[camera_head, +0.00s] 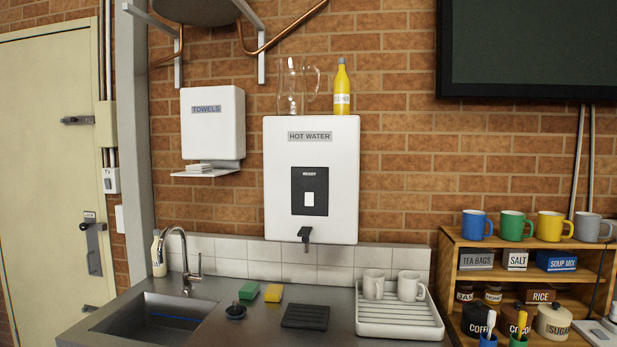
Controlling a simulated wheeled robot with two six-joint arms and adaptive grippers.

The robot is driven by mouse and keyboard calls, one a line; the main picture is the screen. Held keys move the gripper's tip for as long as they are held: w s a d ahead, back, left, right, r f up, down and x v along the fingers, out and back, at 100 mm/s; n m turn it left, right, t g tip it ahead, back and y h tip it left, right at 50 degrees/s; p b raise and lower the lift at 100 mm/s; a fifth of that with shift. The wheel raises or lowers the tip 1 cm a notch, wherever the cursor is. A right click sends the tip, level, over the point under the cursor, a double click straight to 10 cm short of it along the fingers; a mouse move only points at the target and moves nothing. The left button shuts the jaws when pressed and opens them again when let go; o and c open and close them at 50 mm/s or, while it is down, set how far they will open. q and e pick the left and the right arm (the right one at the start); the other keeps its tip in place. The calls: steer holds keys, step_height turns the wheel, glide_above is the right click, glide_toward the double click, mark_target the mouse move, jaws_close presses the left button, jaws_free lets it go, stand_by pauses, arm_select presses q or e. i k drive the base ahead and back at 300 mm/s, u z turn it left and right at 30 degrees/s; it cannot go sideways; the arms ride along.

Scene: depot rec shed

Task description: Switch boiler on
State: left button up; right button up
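The boiler (282,195) is a white box labelled "HOT WATER", fixed to the brick wall above the counter. On its front is a black panel (299,205) marked "READY" with a white rocker switch (309,199). I cannot tell from this view which way the switch is set, and no lit lamp is clear. A black tap (305,236) sticks out under the boiler. Neither of my grippers shows in the head view.
A glass jug (292,88) and yellow bottle (341,88) stand on the boiler. Below it are a drip mat (305,316), sponges, and a white rack (398,325) with two mugs. A sink (150,318) is left; a wooden shelf (446,262) with mugs and jars is right.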

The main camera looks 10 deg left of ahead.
mark_target(308, 197)
steer(key=u, duration=0.3)
steer(key=i, duration=1)
steer(key=z, duration=0.3)
